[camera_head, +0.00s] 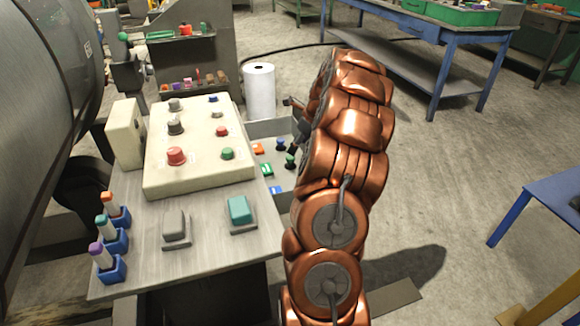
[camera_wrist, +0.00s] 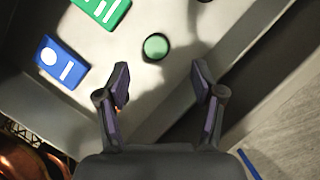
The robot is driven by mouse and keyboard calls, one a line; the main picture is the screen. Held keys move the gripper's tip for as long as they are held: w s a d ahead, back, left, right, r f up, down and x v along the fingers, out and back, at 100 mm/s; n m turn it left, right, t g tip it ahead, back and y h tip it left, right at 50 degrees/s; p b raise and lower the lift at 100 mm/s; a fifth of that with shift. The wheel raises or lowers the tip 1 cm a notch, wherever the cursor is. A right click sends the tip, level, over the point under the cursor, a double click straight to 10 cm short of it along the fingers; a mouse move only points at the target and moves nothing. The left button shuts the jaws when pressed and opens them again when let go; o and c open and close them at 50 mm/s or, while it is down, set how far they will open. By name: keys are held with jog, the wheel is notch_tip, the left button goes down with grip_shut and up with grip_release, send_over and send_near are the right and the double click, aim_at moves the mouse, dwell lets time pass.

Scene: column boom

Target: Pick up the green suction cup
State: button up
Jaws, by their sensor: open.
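The green suction cup (camera_wrist: 155,46) shows from above in the wrist view as a small round green top, standing in a grey tray. In the head view it appears as a small green and dark piece (camera_head: 290,161) in the tray beside my arm. My gripper (camera_wrist: 160,74) is open and empty, with its two dark fingers apart. In the wrist view the cup shows just past the fingertips, slightly left of the middle of the gap. In the head view my gripper is partly hidden by my copper-coloured arm.
The tray (camera_head: 268,127) also holds a green block (camera_wrist: 100,8), a blue block (camera_wrist: 62,62) and an orange piece (camera_head: 258,149). The tray wall (camera_wrist: 262,48) runs close to the right finger. A cream control box (camera_head: 200,150) and a white roll (camera_head: 259,92) stand nearby.

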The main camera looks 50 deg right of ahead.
aim_at(291, 157)
jog(key=shift+a+x, duration=0.15)
jog(key=shift+x, duration=1.75)
jog(key=shift+a+x, duration=0.15)
jog(key=shift+x, duration=1.75)
jog(key=shift+r, duration=0.1)
jog(key=shift+c, duration=0.4)
jog(key=c, duration=1)
jog(key=shift+r, duration=0.1)
jog(key=shift+c, duration=0.2)
notch_tip(291, 157, up, 10)
jog(key=shift+f, duration=0.1)
